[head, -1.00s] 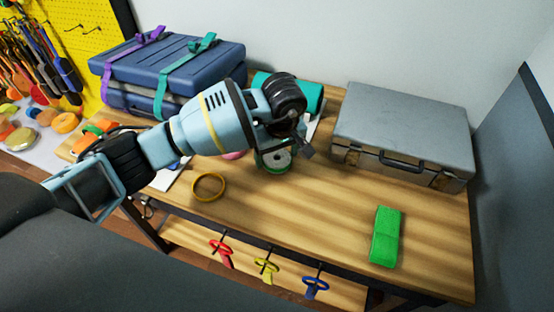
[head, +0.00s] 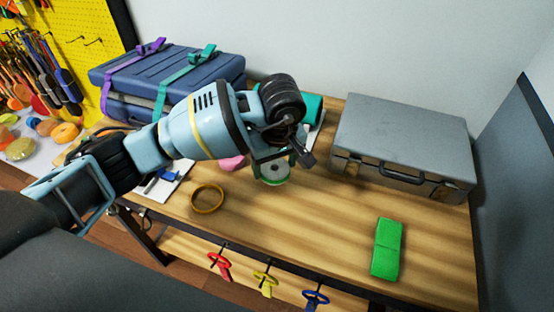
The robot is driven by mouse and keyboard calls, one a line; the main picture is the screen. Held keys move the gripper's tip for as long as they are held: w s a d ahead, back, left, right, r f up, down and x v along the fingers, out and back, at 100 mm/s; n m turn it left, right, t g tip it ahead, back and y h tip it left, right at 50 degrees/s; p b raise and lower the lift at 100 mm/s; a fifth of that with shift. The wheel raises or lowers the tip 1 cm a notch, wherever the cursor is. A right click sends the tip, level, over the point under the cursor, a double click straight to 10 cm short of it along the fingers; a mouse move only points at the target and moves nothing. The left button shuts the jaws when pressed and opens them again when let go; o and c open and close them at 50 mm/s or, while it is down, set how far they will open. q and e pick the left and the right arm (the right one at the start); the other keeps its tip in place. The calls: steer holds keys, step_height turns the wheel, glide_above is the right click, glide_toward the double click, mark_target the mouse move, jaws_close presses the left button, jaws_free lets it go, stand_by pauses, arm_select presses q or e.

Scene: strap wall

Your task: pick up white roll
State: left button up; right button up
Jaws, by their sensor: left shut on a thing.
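The white roll (head: 272,175) is a small pale disc with a dark centre hole and some green at its sides. It is in the middle of the head view, below the wrist of my left arm. My left gripper (head: 276,158) is shut on it from above, and the wrist hides the roll's upper part. I cannot tell whether the roll touches the wooden bench (head: 330,225) or is slightly above it. My right gripper is out of view.
A grey metal case (head: 403,140) stands to the right and a blue strapped suitcase (head: 165,80) at the back left. A yellow ring (head: 207,199), a green block (head: 387,249) and a pink item (head: 232,163) are on the bench. Its front middle is clear.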

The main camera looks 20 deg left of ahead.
arm_select(q)
steer(key=s, duration=0.4)
steer(key=s+d+r, duration=0.1)
steer(key=s, duration=0.3)
steer(key=s+d, duration=0.1)
steer(key=s, duration=0.4)
steer(key=shift+s+r, duration=0.1)
steer(key=shift+r, duration=0.1)
